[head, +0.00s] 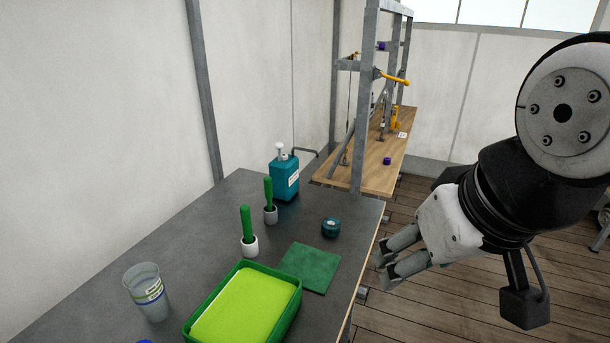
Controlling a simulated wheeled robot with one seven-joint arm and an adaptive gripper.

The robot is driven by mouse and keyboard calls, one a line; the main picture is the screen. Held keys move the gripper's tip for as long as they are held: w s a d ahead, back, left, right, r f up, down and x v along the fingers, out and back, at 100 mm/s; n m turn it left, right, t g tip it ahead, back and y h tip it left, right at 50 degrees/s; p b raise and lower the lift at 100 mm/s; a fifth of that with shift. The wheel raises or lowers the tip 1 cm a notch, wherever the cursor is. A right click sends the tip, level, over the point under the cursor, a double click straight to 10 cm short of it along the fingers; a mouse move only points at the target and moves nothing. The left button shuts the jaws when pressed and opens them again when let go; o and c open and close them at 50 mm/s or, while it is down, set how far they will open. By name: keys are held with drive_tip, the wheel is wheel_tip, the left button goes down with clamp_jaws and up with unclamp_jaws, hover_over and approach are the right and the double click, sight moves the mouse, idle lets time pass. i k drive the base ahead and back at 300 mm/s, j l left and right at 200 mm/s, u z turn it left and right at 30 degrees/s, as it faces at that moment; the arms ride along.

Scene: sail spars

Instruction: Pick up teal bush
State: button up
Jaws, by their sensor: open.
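The teal bush (331,227) is a short, dark teal cylinder with a small opening in its top. It stands upright on the dark grey table (205,228), near the right edge and just behind a green mat. My gripper (381,268) is open and empty. It is to the right of the bush and lower in the picture, apart from it, with its fingers pointing left near the table's right edge. Its height over the tabletop is hard to tell.
The green mat (309,268) and a green tray with a lime pad (243,303) lie in front. Two green-handled tools in cups (249,232), a teal bottle (285,177) and a clear cup (146,291) stand left. A metal post (364,120) rises behind.

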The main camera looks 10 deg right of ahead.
sight(330, 226)
drive_tip(key=i+l+u, duration=0.75)
drive_tip(key=l, duration=0.25)
drive_tip(key=k+j, duration=0.05)
